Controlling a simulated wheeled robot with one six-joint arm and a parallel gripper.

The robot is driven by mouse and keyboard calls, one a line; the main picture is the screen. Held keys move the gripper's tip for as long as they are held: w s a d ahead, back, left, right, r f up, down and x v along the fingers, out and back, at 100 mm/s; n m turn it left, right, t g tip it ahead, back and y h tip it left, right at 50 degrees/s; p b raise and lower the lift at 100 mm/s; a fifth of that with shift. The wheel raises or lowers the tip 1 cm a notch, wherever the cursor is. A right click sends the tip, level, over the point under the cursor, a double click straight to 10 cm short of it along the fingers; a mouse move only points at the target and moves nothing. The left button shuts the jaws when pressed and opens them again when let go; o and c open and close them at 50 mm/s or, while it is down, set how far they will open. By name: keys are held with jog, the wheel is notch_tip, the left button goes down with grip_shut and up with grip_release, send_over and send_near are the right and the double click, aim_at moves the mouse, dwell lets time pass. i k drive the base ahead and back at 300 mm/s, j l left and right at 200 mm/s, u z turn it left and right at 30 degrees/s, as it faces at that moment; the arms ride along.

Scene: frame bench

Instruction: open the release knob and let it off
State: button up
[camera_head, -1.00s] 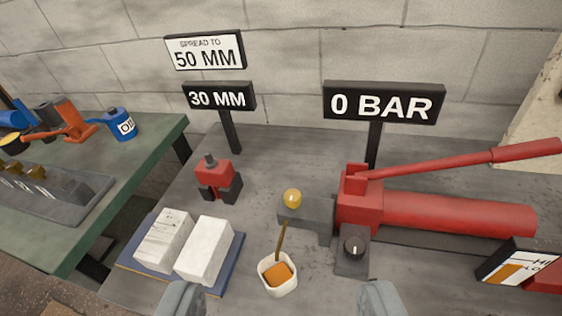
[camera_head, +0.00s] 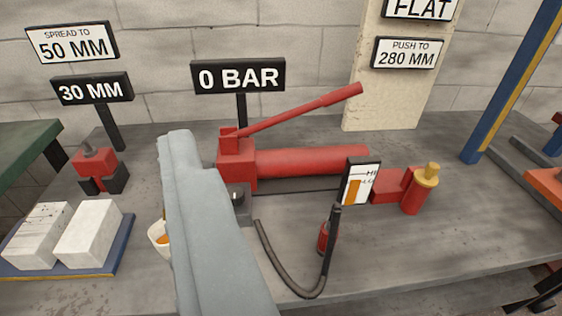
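The red hand pump has a long cylinder (camera_head: 312,162) and a raised lever handle (camera_head: 305,108). The dark release knob (camera_head: 239,194) sits on a small block at the pump's near left end, just right of a grey part of my gripper (camera_head: 205,215). Only this one large grey piece shows, so I cannot tell whether the fingers are open or shut. No contact with the knob shows. The sign above the pump (camera_head: 238,77) reads 0 BAR.
A black hose (camera_head: 285,278) curves across the near bench beside a small red part (camera_head: 324,238). A level card (camera_head: 360,182) and a red cylinder with yellow top (camera_head: 418,190) stand right. White blocks (camera_head: 90,233), a red spreader (camera_head: 92,165) and a partly hidden white cup (camera_head: 160,238) are left.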

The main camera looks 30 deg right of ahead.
aim_at(237, 195)
jog(key=z, duration=0.3)
jog(key=i+j, duration=0.1)
jog(key=j, duration=0.65)
jog(key=i+j+u, duration=0.1)
jog(key=j, duration=0.25)
jog(key=i+j, duration=0.15)
jog(key=j, duration=0.2)
